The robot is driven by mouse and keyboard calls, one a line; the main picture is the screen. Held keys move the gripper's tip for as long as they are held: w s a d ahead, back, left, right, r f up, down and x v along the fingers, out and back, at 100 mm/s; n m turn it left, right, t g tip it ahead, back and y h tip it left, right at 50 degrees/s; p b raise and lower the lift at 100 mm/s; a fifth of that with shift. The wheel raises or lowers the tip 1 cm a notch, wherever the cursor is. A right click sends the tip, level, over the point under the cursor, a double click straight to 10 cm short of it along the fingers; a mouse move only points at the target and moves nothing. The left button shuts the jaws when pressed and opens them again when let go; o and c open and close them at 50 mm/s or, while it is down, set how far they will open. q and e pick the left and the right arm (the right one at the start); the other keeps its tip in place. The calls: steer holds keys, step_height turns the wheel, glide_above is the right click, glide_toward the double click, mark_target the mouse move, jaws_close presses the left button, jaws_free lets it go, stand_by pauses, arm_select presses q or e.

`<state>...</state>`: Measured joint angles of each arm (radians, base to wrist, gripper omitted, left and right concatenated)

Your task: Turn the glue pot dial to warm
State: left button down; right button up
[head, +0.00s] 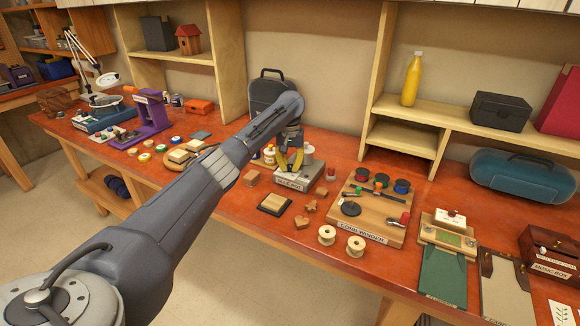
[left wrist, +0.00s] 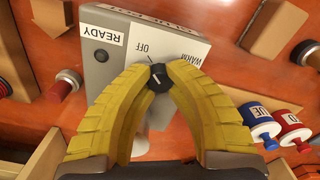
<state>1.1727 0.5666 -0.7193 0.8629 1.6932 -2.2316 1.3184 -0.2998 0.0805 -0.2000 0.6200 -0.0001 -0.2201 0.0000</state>
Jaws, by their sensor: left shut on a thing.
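The glue pot (head: 303,178) is a grey box with a labelled front, standing mid-table in the head view. In the left wrist view its white panel (left wrist: 175,42) reads OFF and WARM, and a grey side part reads READY beside a dark round lamp (left wrist: 101,56). The small black dial (left wrist: 158,78) with a white pointer line sits between my yellow fingertips. My left gripper (head: 290,165) is shut on the dial, also in the left wrist view (left wrist: 158,80). The pointer's exact setting is hard to tell. My right gripper is not in view.
A cord winder board (head: 372,222) stands right of the glue pot. Wooden pieces and a dark square block (head: 274,204) lie in front of it. A black case (head: 270,90) stands behind.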

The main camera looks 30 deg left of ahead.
mark_target(290, 166)
arm_select(q)
steer(key=shift+m, duration=0.3)
steer(key=m, duration=0.7)
steer(key=shift+m, duration=0.3)
steer(key=m, duration=0.4)
steer(key=shift+m, duration=2)
steer(key=c, duration=1.1)
jaws_free()
step_height(290, 166, up, 12)
